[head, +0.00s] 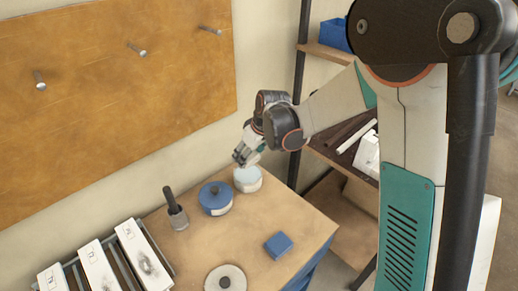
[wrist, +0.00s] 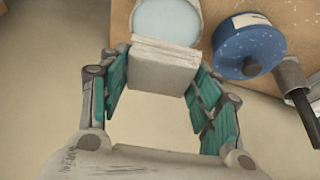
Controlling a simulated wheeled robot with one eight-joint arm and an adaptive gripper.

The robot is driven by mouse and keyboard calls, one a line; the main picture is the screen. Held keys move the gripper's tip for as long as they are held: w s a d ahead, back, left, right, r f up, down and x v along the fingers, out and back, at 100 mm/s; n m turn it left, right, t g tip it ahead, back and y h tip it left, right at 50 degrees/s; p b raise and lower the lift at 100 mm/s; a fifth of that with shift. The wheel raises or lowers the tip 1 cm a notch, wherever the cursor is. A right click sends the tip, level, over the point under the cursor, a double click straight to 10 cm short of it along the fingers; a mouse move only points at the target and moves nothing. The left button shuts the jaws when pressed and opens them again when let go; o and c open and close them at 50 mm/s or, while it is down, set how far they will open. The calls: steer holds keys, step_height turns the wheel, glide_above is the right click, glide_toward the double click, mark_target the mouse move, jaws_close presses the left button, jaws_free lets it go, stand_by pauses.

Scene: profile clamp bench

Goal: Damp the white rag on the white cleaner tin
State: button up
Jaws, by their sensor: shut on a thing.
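My gripper (wrist: 160,82) is shut on the white rag (wrist: 163,68), a folded white block between the teal finger pads. In the head view my gripper (head: 246,154) is just above the white cleaner tin (head: 248,183) at the bench's back edge; the rag is hard to make out there. The tin (wrist: 167,18) has a pale blue round top in the wrist view. The rag's far edge overlaps the near rim of that top in the picture. I cannot tell whether rag and tin touch.
A blue tin (head: 215,199) stands left of the white tin, then a grey cup with a dark handle (head: 177,212). A blue folded cloth (head: 278,245) and a round pale disc (head: 225,279) lie nearer. White profiles (head: 98,266) sit at left. Shelves (head: 342,150) stand behind right.

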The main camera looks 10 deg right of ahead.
mark_target(246, 173)
steer(key=shift+a+f+b, duration=0.1)
steer(key=shift+f+b, duration=1.8)
steer(key=shift+f, duration=1.1)
steer(key=shift+s+f+b, duration=0.1)
steer(key=shift+f+b, duration=0.45)
steer(key=shift+b, duration=0.05)
stand_by(0.8)
steer(key=shift+r, duration=0.1)
steer(key=shift+r+p, duration=2.25)
steer(key=shift+r, duration=1.25)
